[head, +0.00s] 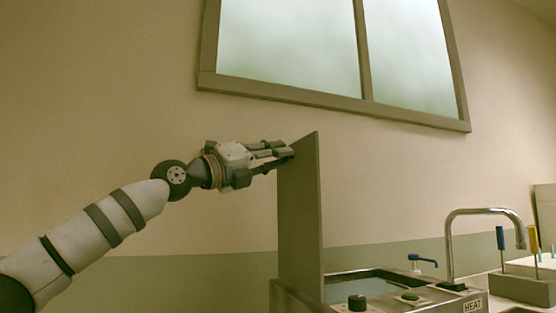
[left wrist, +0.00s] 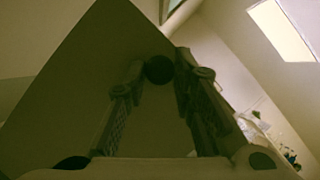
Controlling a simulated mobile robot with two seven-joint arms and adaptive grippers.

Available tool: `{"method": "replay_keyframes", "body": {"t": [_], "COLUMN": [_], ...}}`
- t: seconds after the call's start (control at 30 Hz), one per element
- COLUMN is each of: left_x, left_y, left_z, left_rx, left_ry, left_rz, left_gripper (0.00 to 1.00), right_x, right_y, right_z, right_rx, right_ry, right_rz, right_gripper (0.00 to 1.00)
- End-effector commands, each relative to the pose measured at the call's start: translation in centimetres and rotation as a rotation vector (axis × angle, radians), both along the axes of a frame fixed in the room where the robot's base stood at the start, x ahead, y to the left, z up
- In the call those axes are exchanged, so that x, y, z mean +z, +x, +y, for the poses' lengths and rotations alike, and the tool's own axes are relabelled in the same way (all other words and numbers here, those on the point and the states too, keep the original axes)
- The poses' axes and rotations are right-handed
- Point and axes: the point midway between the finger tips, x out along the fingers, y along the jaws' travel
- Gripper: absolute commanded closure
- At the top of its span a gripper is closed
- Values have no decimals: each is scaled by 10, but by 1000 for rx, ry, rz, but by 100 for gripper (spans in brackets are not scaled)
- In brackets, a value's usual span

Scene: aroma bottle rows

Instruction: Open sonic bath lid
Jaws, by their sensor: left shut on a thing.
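The sonic bath (head: 385,304) is a grey metal box at the lower right of the head view, with its basin opening showing liquid. Its flat lid (head: 300,215) stands upright at the bath's left side, seen nearly edge-on. My left gripper (head: 284,153) is at the lid's upper part and shut on it. In the left wrist view the lid (left wrist: 75,75) is a large dark panel filling the left. A dark round knob (left wrist: 159,69) sits between the fingertips of the left gripper there. My right gripper is out of view.
A curved metal faucet (head: 450,235) and a rack with blue and yellow-handled tools (head: 524,289) stand to the right. The wall behind is bare below the window.

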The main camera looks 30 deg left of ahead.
Motion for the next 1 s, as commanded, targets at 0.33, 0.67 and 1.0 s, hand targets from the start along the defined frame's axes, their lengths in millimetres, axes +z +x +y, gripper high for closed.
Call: {"method": "replay_keyframes", "body": {"t": [0.33,0.67,1.0], "left_x": [2,0,-22], "left_y": [-1,-2,-72], "left_z": [0,1,31], "left_rx": [1,1,3], "left_ry": [-2,0,-1], "left_rz": [-3,-1,-3], "left_gripper": [58,55,55], "right_x": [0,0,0], "right_y": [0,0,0], "right_z": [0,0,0], "right_rx": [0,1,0], "right_ry": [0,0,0], "right_rz": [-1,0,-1], "right_gripper": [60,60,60]}}
